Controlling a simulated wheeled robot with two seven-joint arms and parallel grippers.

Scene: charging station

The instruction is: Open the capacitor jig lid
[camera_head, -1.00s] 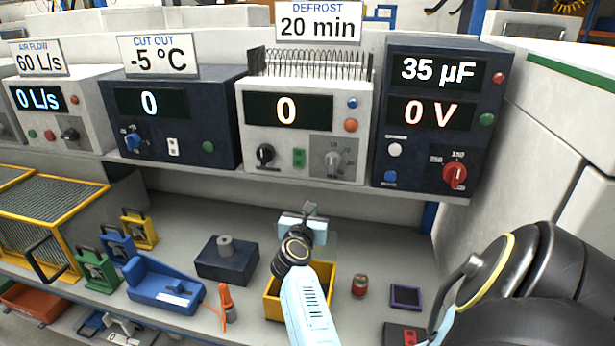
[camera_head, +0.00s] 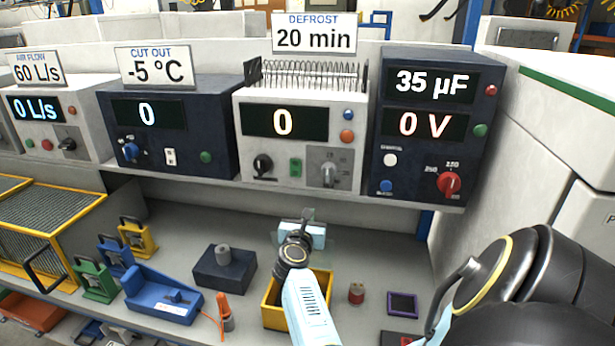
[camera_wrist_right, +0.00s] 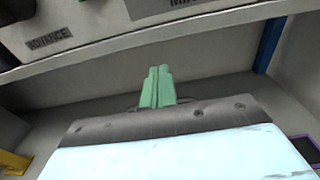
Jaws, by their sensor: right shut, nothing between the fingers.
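I cannot tell for sure which thing is the capacitor jig. A blue bench unit with a sloped top (camera_head: 160,293) stands at the left of the lower shelf, and a dark block with a grey cylinder (camera_head: 224,268) stands right of it. My right gripper (camera_head: 308,226) is over the back of the shelf, behind a yellow bin (camera_head: 272,305), and touches no lid that I can see. In the wrist view its green fingers (camera_wrist_right: 158,87) are together and empty, below the upper shelf's edge. My left gripper is not in view.
Instrument boxes, one reading 35 µF and 0 V (camera_head: 435,120), stand on the upper shelf above my gripper. The shelf's back right is clear.

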